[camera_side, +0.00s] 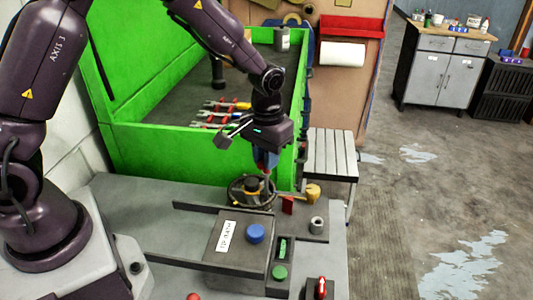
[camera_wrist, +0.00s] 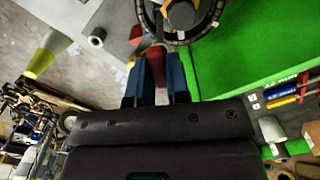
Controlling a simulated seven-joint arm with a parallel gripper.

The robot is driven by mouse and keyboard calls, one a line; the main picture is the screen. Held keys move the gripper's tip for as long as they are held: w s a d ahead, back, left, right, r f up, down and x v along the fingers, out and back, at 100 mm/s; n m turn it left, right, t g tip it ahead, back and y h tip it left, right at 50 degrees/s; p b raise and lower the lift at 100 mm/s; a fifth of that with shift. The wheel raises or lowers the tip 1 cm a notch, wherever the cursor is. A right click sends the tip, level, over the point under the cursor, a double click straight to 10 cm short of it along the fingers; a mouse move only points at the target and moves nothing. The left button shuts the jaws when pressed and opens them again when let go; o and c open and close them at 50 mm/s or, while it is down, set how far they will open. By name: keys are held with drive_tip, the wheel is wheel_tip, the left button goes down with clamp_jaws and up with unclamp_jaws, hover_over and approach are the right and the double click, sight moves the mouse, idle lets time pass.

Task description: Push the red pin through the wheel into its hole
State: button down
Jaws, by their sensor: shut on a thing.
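My gripper (camera_side: 265,162) points down above the right part of the wheel (camera_side: 236,194), with its blue fingers closed. In the wrist view, the red pin (camera_wrist: 156,60) shows between the two blue fingertips (camera_wrist: 156,78). It is held there; its lower end is hard to make out. The wheel is a dark ring with spokes around a yellowish hub and lies on the grey bench. It also shows in the wrist view (camera_wrist: 180,42), just beyond the fingers. The hole is not clearly visible.
A small red block (camera_side: 288,205) and a yellow piece (camera_side: 313,192) stand right of the wheel. A grey ring (camera_side: 317,225) and a box with a blue knob (camera_side: 256,234) are in front. A green-walled bin (camera_side: 150,160) with tools stands behind.

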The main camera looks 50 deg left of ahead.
drive_tip(key=shift+f, duration=1.15)
idle(0.4)
drive_tip(key=c, duration=0.7)
unclamp_jaws()
drive_tip(key=shift+r, duration=3.45)
drive_tip(key=s+a+r+m+t, duration=0.1)
drive_tip(key=s+r+t, duration=0.1)
drive_tip(key=s+r, duration=0.5)
drive_tip(key=s+a+r+m+t, duration=0.1)
drive_tip(key=s+r+m+t, duration=0.1)
drive_tip(key=s+r, duration=0.6)
drive_tip(key=s+t, duration=0.1)
drive_tip(key=s, duration=0.4)
drive_tip(key=shift+s+a+r+t, duration=0.15)
drive_tip(key=shift+s+r+t, duration=0.15)
drive_tip(key=shift+s, duration=0.05)
